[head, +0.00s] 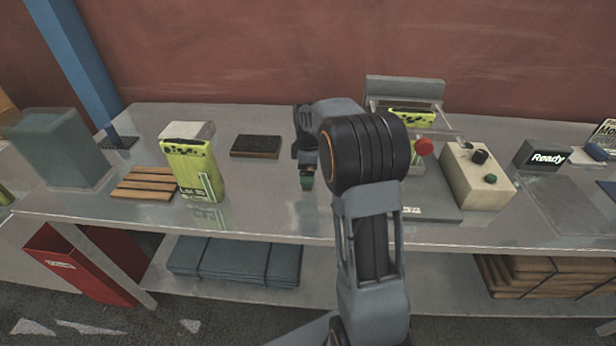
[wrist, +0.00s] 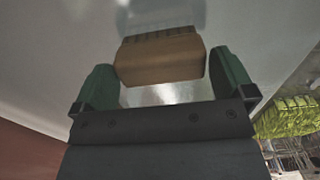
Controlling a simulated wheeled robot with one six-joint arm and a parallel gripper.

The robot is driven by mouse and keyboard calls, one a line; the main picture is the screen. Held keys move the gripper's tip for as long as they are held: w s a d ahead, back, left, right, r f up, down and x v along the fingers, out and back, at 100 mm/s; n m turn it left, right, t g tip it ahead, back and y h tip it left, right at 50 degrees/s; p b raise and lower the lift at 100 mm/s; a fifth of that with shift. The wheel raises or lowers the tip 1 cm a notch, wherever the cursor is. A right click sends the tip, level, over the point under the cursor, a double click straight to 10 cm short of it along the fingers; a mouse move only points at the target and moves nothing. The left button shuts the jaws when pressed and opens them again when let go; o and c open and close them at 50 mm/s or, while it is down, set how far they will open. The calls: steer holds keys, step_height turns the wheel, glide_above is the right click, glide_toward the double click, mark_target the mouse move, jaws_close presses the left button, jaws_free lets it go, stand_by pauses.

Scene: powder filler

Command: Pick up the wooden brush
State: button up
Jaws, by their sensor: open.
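In the wrist view the wooden brush (wrist: 160,59) shows as a light brown block with a dark ridged band, probably bristles, along its upper edge in the picture. My gripper (wrist: 163,72) is open, with one green finger at each side of the block. In the head view my gripper (head: 307,182) points down over the middle of the table; I cannot make out the brush there, and my arm hides part of that area.
A flat dark block with brown edges (head: 255,146) lies left of my gripper. Further left are a yellow-green box (head: 194,170) and a slatted wooden rack (head: 145,185). Right of my arm stands a beige control box (head: 478,175) by a red knob (head: 422,147).

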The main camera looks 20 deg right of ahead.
steer(key=shift+f, duration=0.6)
steer(key=shift+c, duration=0.3)
steer(key=c, duration=0.6)
steer(key=shift+r, duration=0.1)
